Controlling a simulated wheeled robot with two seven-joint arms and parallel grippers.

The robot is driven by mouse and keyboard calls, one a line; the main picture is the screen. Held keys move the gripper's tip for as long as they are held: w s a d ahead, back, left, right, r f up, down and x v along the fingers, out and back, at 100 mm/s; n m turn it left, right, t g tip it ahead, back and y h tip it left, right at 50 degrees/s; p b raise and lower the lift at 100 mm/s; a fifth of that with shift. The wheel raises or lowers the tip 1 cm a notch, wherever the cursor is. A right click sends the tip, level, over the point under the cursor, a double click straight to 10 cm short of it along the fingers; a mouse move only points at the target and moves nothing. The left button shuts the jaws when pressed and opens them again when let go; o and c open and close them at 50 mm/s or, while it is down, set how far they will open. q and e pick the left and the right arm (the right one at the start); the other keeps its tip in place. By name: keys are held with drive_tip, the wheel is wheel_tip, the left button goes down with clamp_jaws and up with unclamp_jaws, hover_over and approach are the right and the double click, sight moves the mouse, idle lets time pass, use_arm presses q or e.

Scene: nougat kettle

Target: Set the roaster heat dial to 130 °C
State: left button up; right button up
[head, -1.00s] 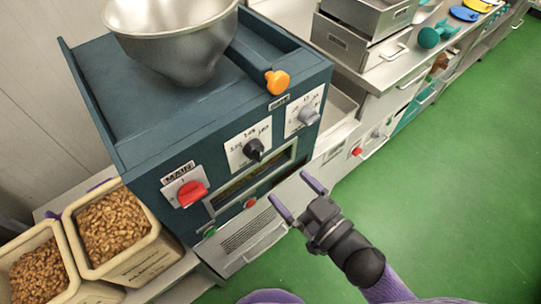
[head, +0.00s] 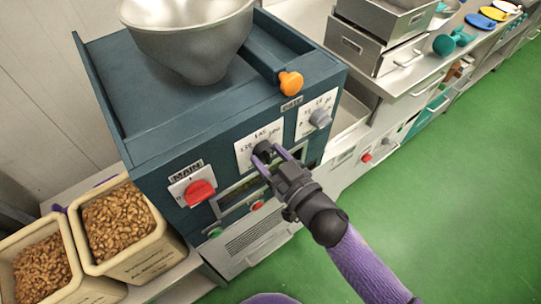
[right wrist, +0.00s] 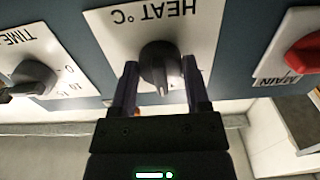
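The roaster (head: 150,130) is a dark teal cabinet with a steel bowl on top. Its heat dial (right wrist: 160,62) is a black knob on a white plate marked HEAT °C, upside down in the right wrist view. In the head view the heat dial (head: 263,147) is partly hidden by my fingers. My right gripper (head: 269,153) is at the dial, fingers open, one on each side of the knob. The right wrist view shows the gripper (right wrist: 160,85) around the knob; I cannot tell whether the fingers touch it. The dial's exact setting is unreadable. My left gripper is not in view.
The red MAIN switch (head: 200,192) and the grey TIME knob (head: 319,118) flank the heat dial. An orange-tipped lever (head: 290,83) sticks out above. Bins of nuts (head: 150,262) stand at left. Steel trays (head: 375,52) sit at right. The green floor (head: 440,210) is clear.

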drive_tip(key=c, duration=0.6)
drive_tip(key=shift+c, duration=0.2)
drive_tip(key=n+p, duration=0.1)
drive_tip(key=n, duration=0.3)
drive_tip(key=shift+n, duration=0.4)
drive_tip(key=n, duration=0.4)
drive_tip(key=shift+n, duration=0.4)
drive_tip(key=shift+d+n, duration=0.1)
drive_tip(key=shift+n, duration=0.2)
drive_tip(key=o, duration=1.3)
drive_tip(key=shift+c, duration=0.2)
